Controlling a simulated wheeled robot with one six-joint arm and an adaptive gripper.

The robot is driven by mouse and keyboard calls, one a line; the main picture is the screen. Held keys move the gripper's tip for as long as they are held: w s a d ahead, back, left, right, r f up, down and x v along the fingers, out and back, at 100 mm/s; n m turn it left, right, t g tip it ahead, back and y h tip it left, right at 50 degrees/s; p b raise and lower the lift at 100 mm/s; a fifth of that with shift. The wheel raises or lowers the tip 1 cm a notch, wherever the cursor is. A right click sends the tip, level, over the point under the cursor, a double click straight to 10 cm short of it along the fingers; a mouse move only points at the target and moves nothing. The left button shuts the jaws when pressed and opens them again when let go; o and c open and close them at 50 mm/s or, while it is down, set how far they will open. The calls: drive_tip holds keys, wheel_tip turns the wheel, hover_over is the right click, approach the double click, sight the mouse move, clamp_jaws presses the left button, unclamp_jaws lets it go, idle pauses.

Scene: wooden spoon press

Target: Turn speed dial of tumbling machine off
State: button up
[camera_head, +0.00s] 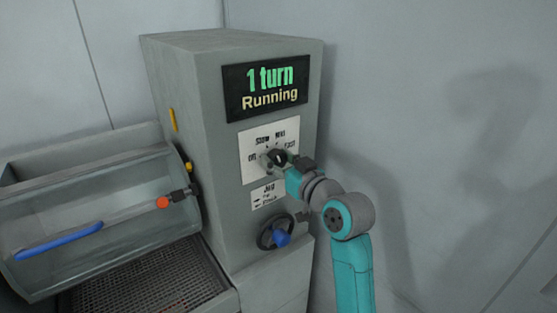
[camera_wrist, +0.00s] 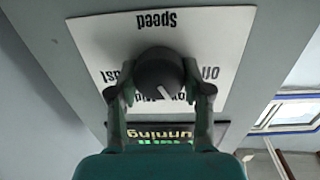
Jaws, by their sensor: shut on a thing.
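The tumbling machine (camera_head: 185,110) is a grey cabinet with a screen (camera_head: 266,88) reading "1 turn Running". Its speed dial (camera_head: 277,157) is a dark round knob on a white plate (camera_head: 250,141) marked off, slow, med and fast. In the wrist view the plate is upside down and the dial (camera_wrist: 158,66) sits between my two fingers. My gripper (camera_wrist: 158,91) is shut on the dial. The dial's white pointer line slants down and right there, roughly toward the partly hidden slow label. The off label is at the right of the dial.
Below the dial are a small jog label (camera_head: 264,196) and a handwheel with a blue knob (camera_head: 281,238). At left is a clear drum cover (camera_head: 95,225) with a blue handle (camera_head: 60,241), above a dark mesh grate (camera_head: 150,282). The wall at right is bare.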

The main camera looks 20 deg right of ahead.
drive_tip(key=shift+n, duration=0.4)
drive_tip(key=n, duration=0.3)
drive_tip(key=shift+n, duration=0.4)
drive_tip(key=n, duration=0.5)
drive_tip(key=shift+f, duration=0.1)
drive_tip(key=shift+a+n, duration=0.1)
drive_tip(key=shift+n, duration=0.2)
drive_tip(key=o, duration=1.2)
drive_tip(key=shift+c, duration=0.2)
drive_tip(key=shift+s, duration=0.15)
drive_tip(key=v, duration=1.1)
drive_tip(key=shift+s+f, duration=0.15)
drive_tip(key=shift+s, duration=0.2)
drive_tip(key=shift+f, duration=0.1)
